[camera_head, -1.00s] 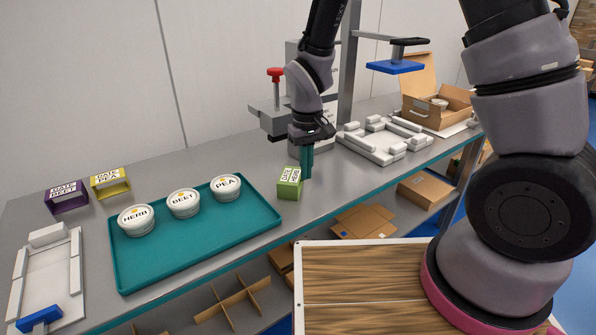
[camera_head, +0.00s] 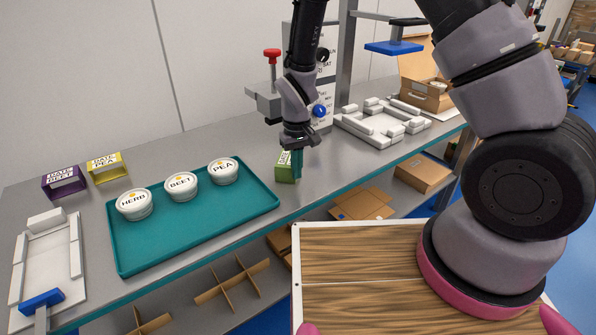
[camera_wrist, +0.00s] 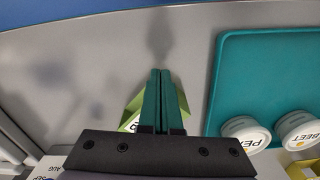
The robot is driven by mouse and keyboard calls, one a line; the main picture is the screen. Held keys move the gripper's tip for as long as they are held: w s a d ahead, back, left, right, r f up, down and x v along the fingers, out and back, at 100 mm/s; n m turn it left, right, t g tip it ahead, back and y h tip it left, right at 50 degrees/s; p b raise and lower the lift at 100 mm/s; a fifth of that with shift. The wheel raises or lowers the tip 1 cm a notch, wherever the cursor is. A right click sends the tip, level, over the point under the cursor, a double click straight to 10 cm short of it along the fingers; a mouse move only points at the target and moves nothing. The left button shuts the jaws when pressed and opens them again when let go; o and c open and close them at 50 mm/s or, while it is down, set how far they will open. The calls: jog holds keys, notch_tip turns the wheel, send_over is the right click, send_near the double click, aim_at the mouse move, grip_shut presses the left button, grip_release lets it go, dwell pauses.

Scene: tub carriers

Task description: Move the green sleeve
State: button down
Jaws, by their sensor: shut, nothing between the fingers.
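The green sleeve (camera_head: 284,167) stands on the grey bench just right of the teal tray. My gripper (camera_head: 298,174) is shut and empty, its teal fingers pointing down in front of the sleeve's right part. In the wrist view the shut fingers (camera_wrist: 160,78) cover the sleeve's middle. Green parts of the sleeve (camera_wrist: 131,115) show on both sides of them. I cannot tell whether the fingers touch the sleeve.
The teal tray (camera_head: 142,254) holds tubs marked HERB, BEET and PEA. A purple sleeve (camera_head: 64,182) and a yellow sleeve (camera_head: 105,168) stand behind it. A white fixture (camera_head: 383,124) lies to the right. A press with a red knob (camera_head: 271,55) stands behind my gripper.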

aim_at(288, 160)
jog(key=w+a, duration=0.1)
jog(key=w, duration=0.3)
jog(key=w+a, duration=0.1)
jog(key=w, duration=0.1)
jog(key=shift+a, duration=0.3)
jog(key=shift+s, duration=0.15)
